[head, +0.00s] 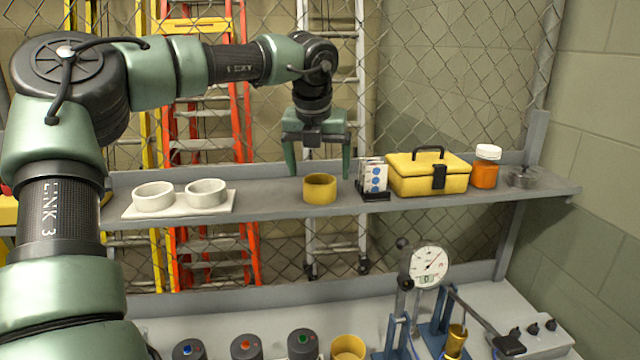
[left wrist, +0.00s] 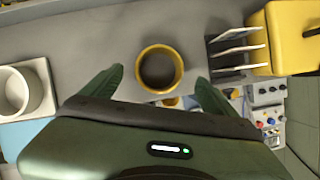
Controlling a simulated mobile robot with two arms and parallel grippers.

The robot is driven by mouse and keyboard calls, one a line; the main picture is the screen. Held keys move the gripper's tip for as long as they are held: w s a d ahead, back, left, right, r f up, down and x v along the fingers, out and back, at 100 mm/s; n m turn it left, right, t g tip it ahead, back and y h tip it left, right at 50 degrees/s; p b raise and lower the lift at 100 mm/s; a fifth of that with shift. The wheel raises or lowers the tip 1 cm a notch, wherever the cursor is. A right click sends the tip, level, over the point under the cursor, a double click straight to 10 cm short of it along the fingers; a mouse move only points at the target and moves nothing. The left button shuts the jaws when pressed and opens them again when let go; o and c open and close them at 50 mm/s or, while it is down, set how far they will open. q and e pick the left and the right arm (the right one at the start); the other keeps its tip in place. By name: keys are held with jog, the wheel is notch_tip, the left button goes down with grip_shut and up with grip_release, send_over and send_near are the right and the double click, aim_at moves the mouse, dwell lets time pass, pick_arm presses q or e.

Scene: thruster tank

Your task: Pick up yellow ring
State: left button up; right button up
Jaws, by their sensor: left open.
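The yellow ring (head: 320,189) stands upright on the grey shelf, between the white cups and a small card rack. In the left wrist view the yellow ring (left wrist: 160,69) shows from above, with its dark opening facing me. My left gripper (head: 318,172) is open and points down above and around the ring's position. In the left wrist view its two fingertips (left wrist: 158,78) lie on either side of the ring, with gaps between each finger and the ring. My right gripper is not in view. Another yellow ring-like cup (head: 348,347) stands on the lower bench.
The shelf (head: 275,207) also holds two white cups (head: 154,195) on a white tray, a card rack (head: 373,180), a yellow toolbox (head: 428,174) and an orange jar (head: 485,167). A chain-link fence stands behind. A dial gauge (head: 429,267) stands on the bench below.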

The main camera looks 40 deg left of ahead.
aim_at(319, 184)
pick_arm(q)
jog(key=p+x, duration=0.3)
jog(key=x, duration=0.1)
jog(key=shift+w+a+f, duration=0.15)
jog(key=shift+a+f, duration=0.05)
jog(key=shift+f, duration=0.1)
jog(key=shift+w+a+f, duration=0.15)
jog(key=shift+f, duration=0.25)
jog(key=shift+c, duration=1)
jog(key=c, duration=1.2)
